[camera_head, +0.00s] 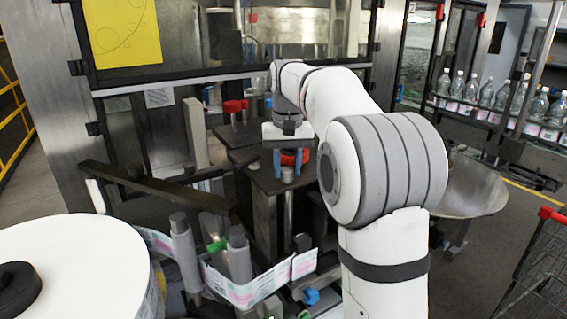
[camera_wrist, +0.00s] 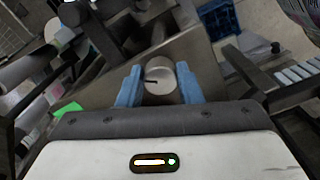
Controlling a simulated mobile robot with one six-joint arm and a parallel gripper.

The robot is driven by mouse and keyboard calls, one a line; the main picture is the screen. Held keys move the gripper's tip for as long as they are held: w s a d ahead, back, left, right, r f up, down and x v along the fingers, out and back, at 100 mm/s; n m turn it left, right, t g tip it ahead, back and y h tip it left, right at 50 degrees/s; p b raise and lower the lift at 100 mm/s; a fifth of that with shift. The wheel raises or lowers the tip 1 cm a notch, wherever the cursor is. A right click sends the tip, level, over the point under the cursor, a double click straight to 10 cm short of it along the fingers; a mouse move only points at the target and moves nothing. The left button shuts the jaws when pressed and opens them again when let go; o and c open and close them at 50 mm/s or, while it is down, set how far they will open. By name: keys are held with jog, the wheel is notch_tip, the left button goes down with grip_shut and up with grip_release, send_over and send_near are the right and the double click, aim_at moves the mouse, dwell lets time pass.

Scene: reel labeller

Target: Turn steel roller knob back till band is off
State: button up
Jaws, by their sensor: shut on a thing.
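The steel roller knob (camera_wrist: 160,81) is a round pale-grey knob with a dark mark on its left side. It sits between the two blue fingers of my gripper (camera_wrist: 160,72) in the wrist view, and they are shut on it. The label band (camera_head: 238,292), white with pink and green print, runs from the big reel (camera_head: 75,262) past grey rollers (camera_head: 238,255) to below my gripper. Whether it touches the gripped roller is hidden.
A red part (camera_head: 294,157) shows just behind my fingers, and another red knob (camera_head: 235,106) stands farther back. A blue knob (camera_head: 311,296) is low in front. A dark bar (camera_head: 150,185) crosses at the left. Bottles (camera_head: 487,92) stand behind at the right.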

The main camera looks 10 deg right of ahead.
jog(key=n, duration=0.5)
jog(key=shift+w+d+r+n, duration=0.1)
jog(key=shift+d+r+n, duration=0.1)
jog(key=shift+n, duration=0.1)
jog(key=n, duration=0.6)
jog(key=shift+w, duration=0.1)
jog(key=n, duration=0.5)
jog(key=shift+w+n, duration=0.1)
jog(key=shift+n, duration=0.3)
jog(key=n, duration=0.5)
jog(key=shift+w+f, duration=0.1)
jog(key=shift+f+n, duration=0.1)
jog(key=shift+n, duration=0.2)
